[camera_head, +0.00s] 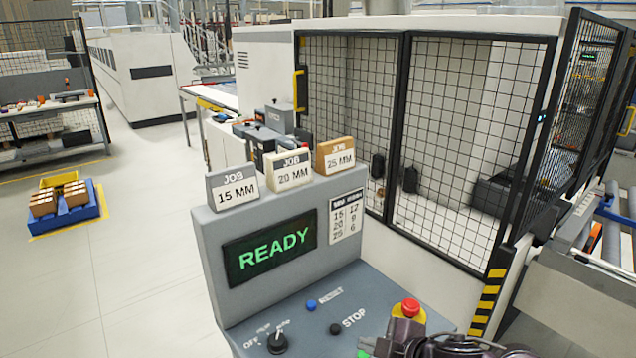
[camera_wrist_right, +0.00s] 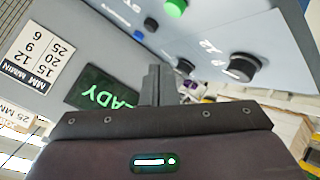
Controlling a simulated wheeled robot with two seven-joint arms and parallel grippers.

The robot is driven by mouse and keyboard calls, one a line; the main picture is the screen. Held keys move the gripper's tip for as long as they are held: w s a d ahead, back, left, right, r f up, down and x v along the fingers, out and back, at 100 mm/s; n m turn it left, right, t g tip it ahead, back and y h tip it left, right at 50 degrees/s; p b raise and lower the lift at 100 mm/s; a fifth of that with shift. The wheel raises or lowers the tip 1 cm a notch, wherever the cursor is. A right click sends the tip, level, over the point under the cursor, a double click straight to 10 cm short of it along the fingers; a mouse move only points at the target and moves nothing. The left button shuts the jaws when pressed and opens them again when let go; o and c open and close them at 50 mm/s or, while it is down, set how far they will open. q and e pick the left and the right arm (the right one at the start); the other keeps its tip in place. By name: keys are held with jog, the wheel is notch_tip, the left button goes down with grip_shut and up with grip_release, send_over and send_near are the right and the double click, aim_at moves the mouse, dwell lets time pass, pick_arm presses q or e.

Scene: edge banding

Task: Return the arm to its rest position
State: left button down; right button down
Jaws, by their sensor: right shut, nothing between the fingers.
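My right gripper (camera_wrist_right: 158,82) is shut and empty in the right wrist view, its fingers together in front of the control console. In the head view, part of my right gripper and wrist (camera_head: 410,342) shows at the bottom edge, over the console's front right; its fingertips are not clear there. The grey control console (camera_head: 215,255) has a lit screen (camera_head: 270,252) reading READY. The screen also shows upside down in the wrist view (camera_wrist_right: 95,88). My left gripper is not in view.
A red emergency button (camera_head: 410,307) stands close beside my right wrist. The console carries a black selector knob (camera_head: 278,343), a blue button (camera_head: 311,305) and a black stop button (camera_head: 335,329). Job blocks stand on top. A mesh fence (camera_head: 450,140) stands behind.

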jog(key=shift+s+a+m, duration=0.4)
jog(key=shift+s+m, duration=0.15)
jog(key=shift+m, duration=0.15)
jog(key=s+d+f+m+g+h, duration=0.3)
jog(key=s+d+f+m, duration=0.15)
jog(key=s+m, duration=0.35)
jog(key=s+d+f+m+g+h, duration=0.2)
jog(key=s+d+f+m+h, duration=0.3)
jog(key=s, duration=0.5)
notch_tip(320, 180, down, 34)
jog(key=s+d+g+y+b, duration=0.1)
jog(key=s+b, duration=0.2)
jog(key=b, duration=0.1)
jog(key=s+d+f+g+b, duration=0.1)
jog(key=s+d+f+b, duration=0.2)
jog(key=s+f, duration=1.5)
jog(key=shift+s+d+f+g, duration=0.2)
jog(key=shift+d+f+g, duration=0.15)
jog(key=shift+f, duration=0.45)
